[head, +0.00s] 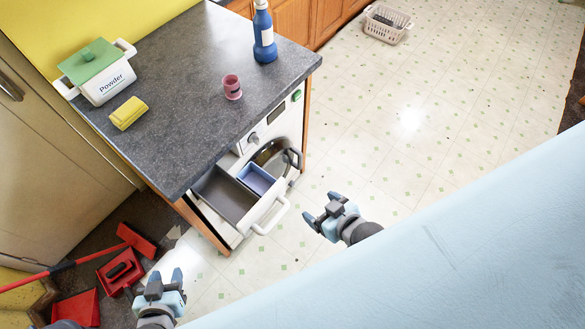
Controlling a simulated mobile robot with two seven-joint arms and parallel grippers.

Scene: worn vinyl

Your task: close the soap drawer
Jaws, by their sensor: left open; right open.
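The soap drawer (233,230) of the white washing machine (290,121) is pulled out from under the grey counter. It has a dark compartment (222,193), a blue compartment (257,178) and a white handle (267,218) on its front. My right gripper (318,209) is open and empty, to the right of the handle and apart from it. My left gripper (164,278) is open and empty, low on the left, apart from the drawer. The inner end of the drawer is hidden under the counter.
On the counter (190,85) stand a powder box (108,87), a yellow sponge (128,113), a pink cup (232,87) and a blue bottle (264,40). A red dustpan (120,271) and broom (136,240) lie at lower left. A basket (387,24) stands far back. The floor at right is clear.

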